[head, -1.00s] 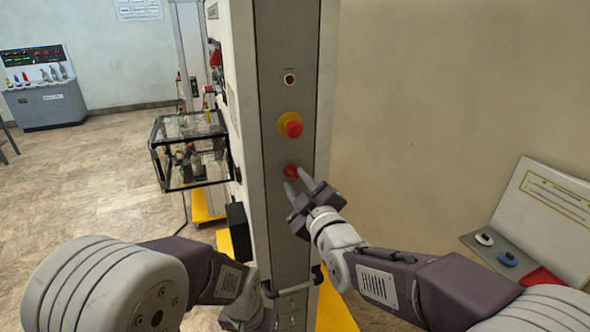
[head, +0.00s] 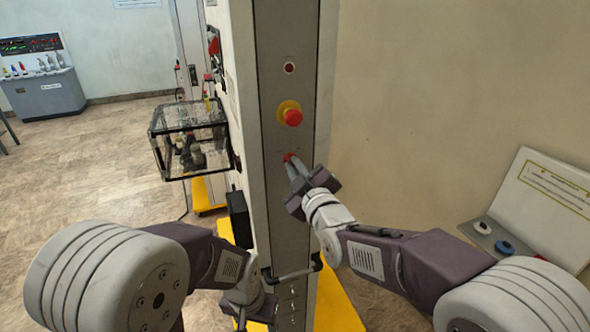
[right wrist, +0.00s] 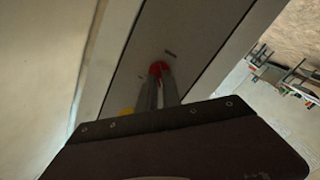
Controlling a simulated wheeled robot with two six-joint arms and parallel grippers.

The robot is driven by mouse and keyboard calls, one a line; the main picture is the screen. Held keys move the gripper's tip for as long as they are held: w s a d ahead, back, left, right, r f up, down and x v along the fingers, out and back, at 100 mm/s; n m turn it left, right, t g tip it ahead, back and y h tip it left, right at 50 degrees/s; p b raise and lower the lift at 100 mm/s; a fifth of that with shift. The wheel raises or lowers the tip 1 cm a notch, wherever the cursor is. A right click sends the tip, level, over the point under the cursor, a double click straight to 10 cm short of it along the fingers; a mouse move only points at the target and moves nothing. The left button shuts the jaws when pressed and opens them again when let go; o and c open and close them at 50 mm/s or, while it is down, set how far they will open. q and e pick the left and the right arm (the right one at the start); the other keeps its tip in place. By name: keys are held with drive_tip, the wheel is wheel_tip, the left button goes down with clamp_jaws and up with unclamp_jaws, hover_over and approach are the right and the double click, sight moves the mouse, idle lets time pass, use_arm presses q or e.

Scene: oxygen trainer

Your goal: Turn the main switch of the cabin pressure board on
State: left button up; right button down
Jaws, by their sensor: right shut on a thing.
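The cabin pressure board is a tall narrow grey panel (head: 290,40) in the middle of the head view. Its red main switch (head: 288,157) sits below a red mushroom button on a yellow base. The switch also shows in the right wrist view (right wrist: 158,69). My right gripper (head: 292,164) is shut on the red switch, its fingers covering most of it. The wrist view shows both fingers (right wrist: 159,88) close together at the switch. Which way the switch points cannot be told. My left gripper (head: 247,304) is low beside the panel's foot, and its fingers are not clear.
The red mushroom button (head: 292,117) is just above the switch, with a small round indicator (head: 289,68) higher up. A clear framed case (head: 190,140) stands left. A sloped board (head: 540,210) is at right.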

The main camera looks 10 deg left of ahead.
drive_tip(key=shift+w+d+m+b, duration=0.1)
drive_tip(key=shift+m+b, duration=3.6)
drive_tip(key=shift+m, duration=0.6)
drive_tip(key=shift+w+d+m+b, duration=0.1)
drive_tip(key=shift+m+b, duration=3.6)
drive_tip(key=shift+m, duration=0.6)
drive_tip(key=c, duration=1.5)
unclamp_jaws()
drive_tip(key=v, duration=0.9)
drive_tip(key=shift+b, duration=0.35)
